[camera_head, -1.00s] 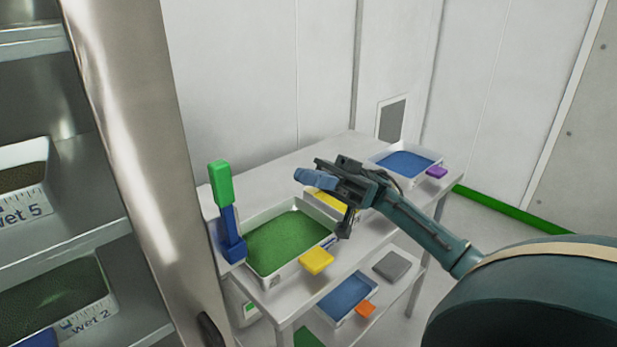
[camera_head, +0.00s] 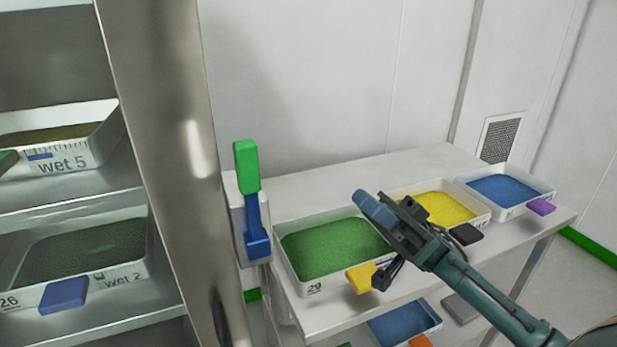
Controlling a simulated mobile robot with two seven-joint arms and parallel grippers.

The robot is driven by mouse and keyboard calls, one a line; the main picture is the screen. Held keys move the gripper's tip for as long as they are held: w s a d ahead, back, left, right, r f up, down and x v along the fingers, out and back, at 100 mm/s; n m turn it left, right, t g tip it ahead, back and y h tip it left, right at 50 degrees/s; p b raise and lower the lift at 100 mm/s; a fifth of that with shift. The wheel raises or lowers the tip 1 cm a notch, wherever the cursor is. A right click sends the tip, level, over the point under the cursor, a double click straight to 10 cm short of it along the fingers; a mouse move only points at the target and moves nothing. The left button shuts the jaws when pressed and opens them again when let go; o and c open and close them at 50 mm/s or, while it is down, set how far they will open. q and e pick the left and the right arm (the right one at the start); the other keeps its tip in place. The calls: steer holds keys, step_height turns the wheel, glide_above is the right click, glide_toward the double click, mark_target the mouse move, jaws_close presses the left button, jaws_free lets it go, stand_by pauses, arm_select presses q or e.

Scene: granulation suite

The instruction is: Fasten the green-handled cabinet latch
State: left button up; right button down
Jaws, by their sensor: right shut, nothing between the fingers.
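The cabinet latch is a blue lever with a green handle (camera_head: 246,167) on top, standing upright on a pale plate (camera_head: 239,240) at the right side of the steel cabinet post (camera_head: 165,110). The lever's lower blue block (camera_head: 257,243) shows at its foot. My right gripper (camera_head: 372,212) is shut and empty, to the right of the latch and well apart from it, above the shelf with trays. My left gripper is not in view.
A shelf unit (camera_head: 330,320) holds a green-filled tray (camera_head: 312,287), a yellow-filled tray (camera_head: 486,214) and a blue-filled tray (camera_head: 549,190) right of the latch. Cabinet shelves (camera_head: 120,313) with wet trays stand at left. A wall (camera_head: 310,80) rises behind.

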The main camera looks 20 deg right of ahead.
steer(key=shift+a, duration=0.15)
steer(key=p, duration=0.3)
glide_toward(258, 157)
step_height(258, 157, up, 4)
steer(key=a, duration=0.3)
steer(key=shift+w+a+f, duration=0.1)
steer(key=shift+w+a, duration=0.05)
steer(key=shift+w, duration=0.1)
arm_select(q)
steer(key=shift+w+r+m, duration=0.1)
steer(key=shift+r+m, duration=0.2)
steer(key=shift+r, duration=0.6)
arm_select(e)
steer(key=shift+a, duration=0.4)
arm_select(q)
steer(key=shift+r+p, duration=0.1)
steer(key=shift+p, duration=0.3)
